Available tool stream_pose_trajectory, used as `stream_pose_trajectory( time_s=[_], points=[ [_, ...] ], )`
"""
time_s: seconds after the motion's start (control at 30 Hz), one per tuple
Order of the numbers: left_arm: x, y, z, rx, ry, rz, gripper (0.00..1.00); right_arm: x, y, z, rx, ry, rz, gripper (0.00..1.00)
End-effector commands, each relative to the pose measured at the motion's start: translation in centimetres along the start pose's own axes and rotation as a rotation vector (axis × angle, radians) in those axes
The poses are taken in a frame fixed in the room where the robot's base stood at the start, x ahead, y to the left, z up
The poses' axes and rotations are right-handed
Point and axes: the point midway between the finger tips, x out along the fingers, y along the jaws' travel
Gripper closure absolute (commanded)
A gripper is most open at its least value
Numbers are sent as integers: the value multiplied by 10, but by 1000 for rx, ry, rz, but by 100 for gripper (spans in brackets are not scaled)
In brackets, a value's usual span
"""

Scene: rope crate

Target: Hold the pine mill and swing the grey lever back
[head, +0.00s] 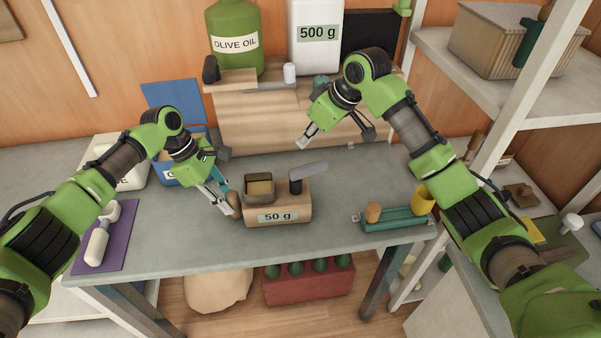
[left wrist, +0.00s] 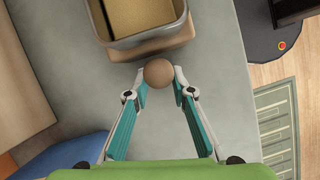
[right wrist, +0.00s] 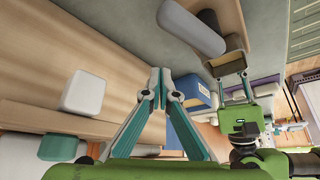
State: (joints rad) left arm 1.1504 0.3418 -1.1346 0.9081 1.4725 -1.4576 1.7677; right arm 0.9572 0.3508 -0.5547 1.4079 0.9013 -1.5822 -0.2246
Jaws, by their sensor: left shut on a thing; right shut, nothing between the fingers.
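The pine mill (head: 290,211), labelled 50 g, stands on the grey table with an open metal-rimmed hopper (head: 259,187) on top. Its grey lever (head: 308,171) points right and a little up from a dark post. My left gripper (head: 231,206) is shut on a round brown knob (left wrist: 158,73) at the mill's left end. The mill's hopper and wooden body also show in the left wrist view (left wrist: 150,45). My right gripper (head: 304,139) is shut and empty, above and behind the lever, apart from it. The lever shows large in the right wrist view (right wrist: 192,28).
A wooden cabinet (head: 250,125) with an olive oil jar (head: 234,42) stands behind the mill. A purple mat (head: 122,238) lies at the left. The table between mill and tray is clear.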

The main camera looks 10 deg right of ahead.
Motion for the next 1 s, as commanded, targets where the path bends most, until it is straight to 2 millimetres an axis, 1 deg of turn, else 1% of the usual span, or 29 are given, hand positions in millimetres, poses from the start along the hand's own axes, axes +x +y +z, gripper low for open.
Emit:
stream_pose_trajectory(
  time_s=[0.03,0.2,0.4,0.6,1.0],
  points=[
    [-2,1,2,2,-4,3,100,8,0,5,1,-3,-2,100],
    [-2,1,2,2,-4,3,100,27,0,16,2,-1,0,100],
    [-2,1,2,2,-4,3,100,41,1,24,1,0,1,100],
    [-2,1,2,2,-4,3,100,46,1,26,0,0,1,100],
    [-2,1,2,2,-4,3,100,46,1,26,0,1,1,100]
  ],
)
